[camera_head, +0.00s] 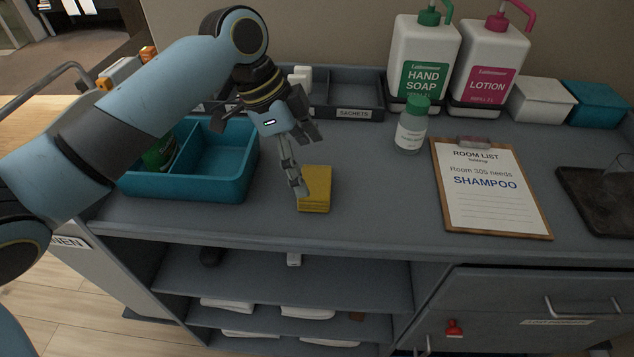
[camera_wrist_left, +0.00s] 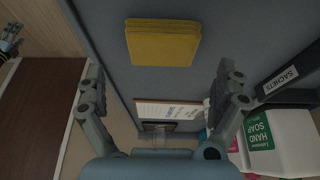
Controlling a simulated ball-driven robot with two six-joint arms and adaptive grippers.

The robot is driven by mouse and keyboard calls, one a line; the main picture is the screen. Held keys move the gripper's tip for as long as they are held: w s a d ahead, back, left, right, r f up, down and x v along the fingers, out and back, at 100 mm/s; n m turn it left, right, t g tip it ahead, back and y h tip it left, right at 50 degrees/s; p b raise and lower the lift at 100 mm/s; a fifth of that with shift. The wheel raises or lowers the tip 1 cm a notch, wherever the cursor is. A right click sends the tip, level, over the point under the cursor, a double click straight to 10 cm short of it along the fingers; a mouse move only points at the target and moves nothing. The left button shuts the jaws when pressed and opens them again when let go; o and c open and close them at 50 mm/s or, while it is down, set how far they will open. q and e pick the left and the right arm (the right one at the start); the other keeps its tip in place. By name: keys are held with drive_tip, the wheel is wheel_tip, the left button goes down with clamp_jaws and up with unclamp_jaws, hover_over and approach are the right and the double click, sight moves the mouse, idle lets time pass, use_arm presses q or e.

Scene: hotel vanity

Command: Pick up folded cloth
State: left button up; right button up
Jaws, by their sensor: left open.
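The folded cloth (camera_head: 317,189) is a yellow, stacked square lying flat on the grey counter near its front edge. It also shows in the left wrist view (camera_wrist_left: 162,43), just beyond and between the spread fingers. My left gripper (camera_head: 307,163) is open above the cloth's left side, with one fingertip low beside or over its left edge; contact cannot be told. In the wrist view my left gripper (camera_wrist_left: 160,72) is empty, its fingers wide apart. A small blue and dark part at that view's left edge looks like my right gripper (camera_wrist_left: 9,42); its fingers are unclear.
A blue divided bin (camera_head: 232,185) holding a green item stands left of the cloth. Behind are a sachet tray (camera_head: 357,92), a green-capped bottle (camera_head: 410,128) and the pump bottles (camera_head: 423,62). A clipboard (camera_head: 487,190) lies to the right. The counter between cloth and clipboard is clear.

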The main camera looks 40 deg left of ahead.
sight(315, 181)
use_arm(q)
drive_tip(key=shift+w+d+f, duration=0.1)
drive_tip(key=shift+f, duration=0.25)
drive_tip(key=p+x, duration=0.1)
drive_tip(key=x, duration=0.3)
drive_tip(key=shift+f, duration=0.5)
drive_tip(key=c, duration=0.9)
drive_tip(key=shift+o, duration=0.2)
use_arm(e)
drive_tip(key=shift+w+r, duration=0.65)
drive_tip(key=shift+w, duration=0.25)
use_arm(q)
drive_tip(key=shift+c, duration=0.5)
use_arm(e)
drive_tip(key=shift+w, duration=0.1)
